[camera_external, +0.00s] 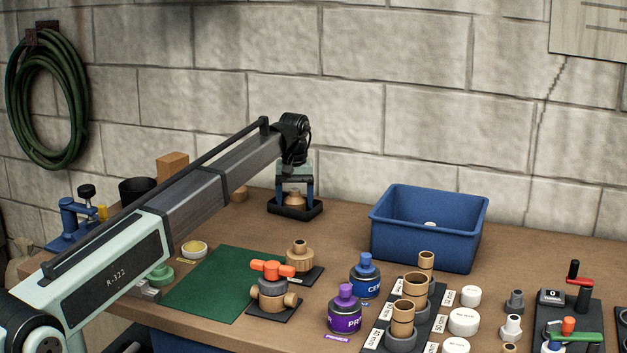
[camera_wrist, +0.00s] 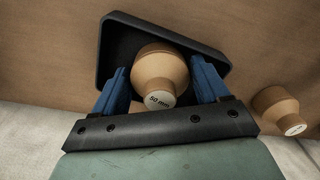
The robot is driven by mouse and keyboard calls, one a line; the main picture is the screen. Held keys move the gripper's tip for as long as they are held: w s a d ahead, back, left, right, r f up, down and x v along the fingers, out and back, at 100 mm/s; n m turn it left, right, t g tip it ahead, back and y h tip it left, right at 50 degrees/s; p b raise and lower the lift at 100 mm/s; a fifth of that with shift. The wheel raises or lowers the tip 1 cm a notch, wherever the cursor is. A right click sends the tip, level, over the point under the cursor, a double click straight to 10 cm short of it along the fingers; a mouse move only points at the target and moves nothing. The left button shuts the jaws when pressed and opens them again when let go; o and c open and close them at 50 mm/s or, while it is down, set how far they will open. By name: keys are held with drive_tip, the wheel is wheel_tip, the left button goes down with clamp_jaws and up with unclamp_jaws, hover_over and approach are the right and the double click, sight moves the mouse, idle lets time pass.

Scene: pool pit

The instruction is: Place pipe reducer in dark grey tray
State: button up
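The pipe reducer (camera_wrist: 160,75) is a tan, rounded piece with a narrow end marked "50 mm". It shows small in the external view (camera_external: 295,201). The dark grey tray (camera_external: 295,211) is a small, low tray at the back of the bench; its rim frames the reducer in the wrist view (camera_wrist: 108,45). My gripper (camera_external: 295,193) points down over the tray. Its blue fingers (camera_wrist: 160,72) are on both sides of the reducer and appear to touch it. The reducer is within the tray's outline, low; whether it rests on the floor is hidden.
Another tan reducer (camera_wrist: 275,110) lies outside the tray near the wall. A blue bin (camera_external: 428,226) stands to the right. A green mat (camera_external: 222,285), an orange-handled valve (camera_external: 272,290), bottles and fittings fill the front. Bare bench separates tray and bin.

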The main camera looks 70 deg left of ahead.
sight(294, 190)
drive_tip(key=shift+o, duration=1.3)
drive_tip(key=shift+r, duration=0.1)
wheel_tip(294, 190, up, 12)
drive_tip(key=shift+r, duration=0.1)
